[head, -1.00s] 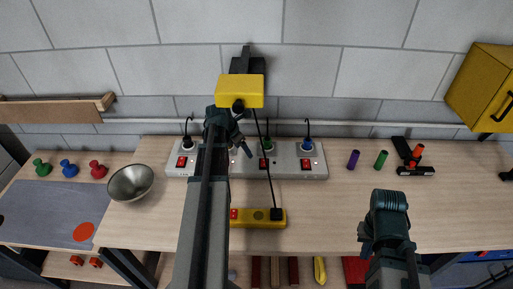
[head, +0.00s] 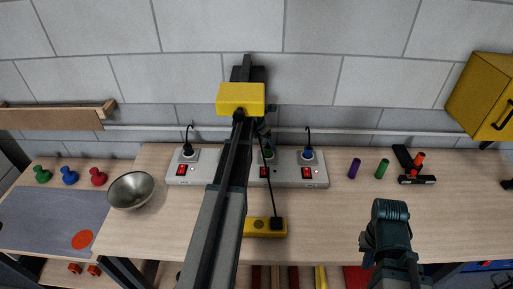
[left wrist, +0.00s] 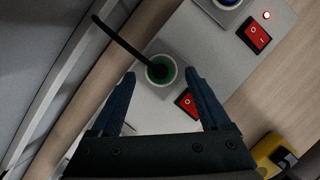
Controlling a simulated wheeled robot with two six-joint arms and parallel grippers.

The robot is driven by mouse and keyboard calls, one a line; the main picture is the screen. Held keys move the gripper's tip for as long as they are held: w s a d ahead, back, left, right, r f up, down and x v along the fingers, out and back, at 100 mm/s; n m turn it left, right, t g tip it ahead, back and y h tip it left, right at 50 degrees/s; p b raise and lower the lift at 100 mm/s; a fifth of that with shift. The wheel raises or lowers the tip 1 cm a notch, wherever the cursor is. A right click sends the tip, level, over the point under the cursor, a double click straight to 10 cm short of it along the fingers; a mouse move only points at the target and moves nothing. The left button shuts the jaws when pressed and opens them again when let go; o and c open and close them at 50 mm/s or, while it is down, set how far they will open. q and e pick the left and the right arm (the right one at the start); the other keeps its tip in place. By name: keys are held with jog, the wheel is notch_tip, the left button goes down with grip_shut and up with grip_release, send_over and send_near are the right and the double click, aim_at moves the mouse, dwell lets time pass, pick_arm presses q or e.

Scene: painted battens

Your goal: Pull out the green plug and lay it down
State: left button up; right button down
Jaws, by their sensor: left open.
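The green plug (left wrist: 160,69) sits in a socket of the grey power strip (left wrist: 190,45), with a black cable leading up and left. In the left wrist view my left gripper (left wrist: 161,76) is open, one finger on each side of the plug; I cannot tell whether either touches it. In the head view the green plug (head: 269,153) shows just beside my left gripper (head: 262,132), partly hidden by my left arm. A red switch (left wrist: 188,102) lies beside the plug. My right gripper (head: 388,225) hangs over the front right of the bench; its fingers are not clear.
A yellow box (head: 262,227) with a black cable lies in front. A metal bowl (head: 131,190) stands left; purple (head: 354,168) and green (head: 382,168) cylinders stand right.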

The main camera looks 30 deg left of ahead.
aim_at(268, 147)
pick_arm(q)
jog(key=shift+b+x, duration=1.55)
jog(key=shift+x, duration=0.75)
pick_arm(e)
jog(key=shift+f, duration=2.15)
pick_arm(q)
jog(key=shift+s+f, duration=0.1)
jog(key=shift+s, duration=0.05)
grip_shut()
pick_arm(e)
jog(key=shift+r, duration=0.1)
